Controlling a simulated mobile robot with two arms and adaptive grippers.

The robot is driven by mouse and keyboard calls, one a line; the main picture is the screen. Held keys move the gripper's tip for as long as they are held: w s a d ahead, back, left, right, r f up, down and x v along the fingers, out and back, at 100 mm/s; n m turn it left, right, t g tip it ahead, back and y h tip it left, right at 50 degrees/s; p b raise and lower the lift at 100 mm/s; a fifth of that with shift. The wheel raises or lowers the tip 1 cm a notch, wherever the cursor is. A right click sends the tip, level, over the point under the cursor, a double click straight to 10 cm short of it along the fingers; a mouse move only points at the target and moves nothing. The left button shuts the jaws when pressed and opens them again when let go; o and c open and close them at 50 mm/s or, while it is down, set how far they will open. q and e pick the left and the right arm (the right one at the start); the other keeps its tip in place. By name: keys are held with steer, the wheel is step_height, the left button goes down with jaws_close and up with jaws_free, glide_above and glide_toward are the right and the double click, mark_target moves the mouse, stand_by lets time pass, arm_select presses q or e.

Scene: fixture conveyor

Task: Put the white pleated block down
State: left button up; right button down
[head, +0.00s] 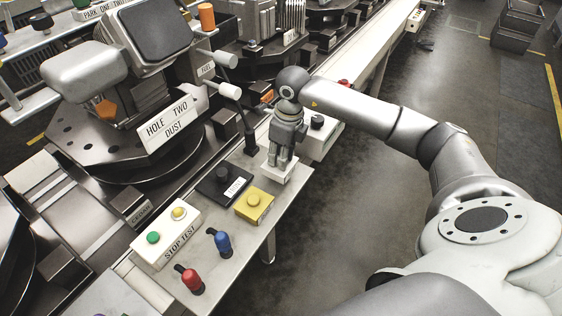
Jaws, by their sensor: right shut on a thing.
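The white pleated block (278,172) is at the fingertips of my right gripper (279,158), which points down and is shut on it. The block is over the right edge of the light grey control table (240,262). I cannot tell whether its underside touches the table top. The fingers hide its upper part, and its pleats are too small to make out. My left gripper is not in view.
Left of the block are a yellow button box (254,205), a black button box (222,188) and a white STOP TEST box (166,236). Blue (222,242) and red (190,279) levers stand in front. A fixture (110,140) is at left. Open floor lies right.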

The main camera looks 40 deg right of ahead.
steer(key=shift+f+p, duration=0.35)
steer(key=shift+f, duration=1.25)
steer(key=c, duration=1.2)
jaws_free()
steer(key=shift+f, duration=0.1)
steer(key=r, duration=0.8)
steer(key=s+r+b, duration=0.1)
steer(key=r, duration=0.3)
steer(key=shift+s+d+r, duration=0.1)
steer(key=shift+d, duration=0.3)
